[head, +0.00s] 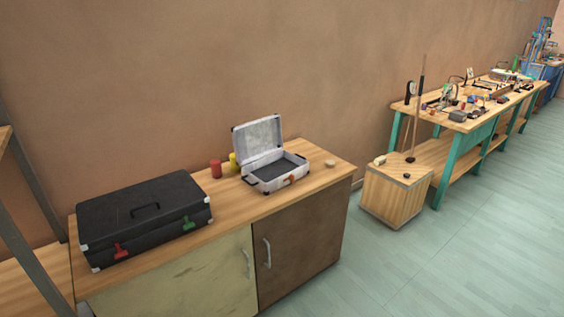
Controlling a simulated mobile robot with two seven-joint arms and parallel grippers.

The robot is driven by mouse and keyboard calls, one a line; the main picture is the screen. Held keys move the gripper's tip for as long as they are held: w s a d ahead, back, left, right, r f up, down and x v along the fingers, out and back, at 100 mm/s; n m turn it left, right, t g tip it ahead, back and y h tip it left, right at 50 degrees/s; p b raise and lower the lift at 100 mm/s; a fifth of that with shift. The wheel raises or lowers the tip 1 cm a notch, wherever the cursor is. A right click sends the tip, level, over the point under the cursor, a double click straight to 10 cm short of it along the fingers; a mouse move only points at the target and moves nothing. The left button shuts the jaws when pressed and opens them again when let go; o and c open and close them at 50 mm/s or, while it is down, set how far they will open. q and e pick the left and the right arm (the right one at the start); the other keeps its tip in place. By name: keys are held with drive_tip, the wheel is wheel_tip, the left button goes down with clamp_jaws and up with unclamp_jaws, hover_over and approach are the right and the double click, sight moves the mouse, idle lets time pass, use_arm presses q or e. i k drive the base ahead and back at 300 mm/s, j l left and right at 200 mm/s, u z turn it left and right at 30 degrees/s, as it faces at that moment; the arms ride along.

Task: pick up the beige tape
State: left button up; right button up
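A small round beige object (330,164), which looks like the beige tape, lies on the right end of the wooden cabinet top (225,213), to the right of the open white case. It is too small to tell its details. Another small beige block-like thing (380,160) lies on a wooden crate to the right; I cannot tell what it is. Neither of my grippers is in view.
On the cabinet top stand a closed black case (145,215), an open white case (262,150), a red can (215,169) and a yellow can (233,162). A wooden crate (395,198) and a cluttered workbench (462,150) stand right. Green floor (440,265) in front is clear.

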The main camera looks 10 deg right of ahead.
sight(329, 163)
drive_tip(key=i+l+u, duration=0.2)
drive_tip(key=l+u, duration=0.2)
drive_tip(key=i+l+u, duration=0.15)
drive_tip(key=l+u, duration=0.25)
drive_tip(key=i+l+u, duration=0.2)
drive_tip(key=l, duration=0.2)
drive_tip(key=l+u, duration=0.15)
drive_tip(key=l, duration=0.25)
drive_tip(key=l+u, duration=0.2)
drive_tip(key=l, duration=1.7)
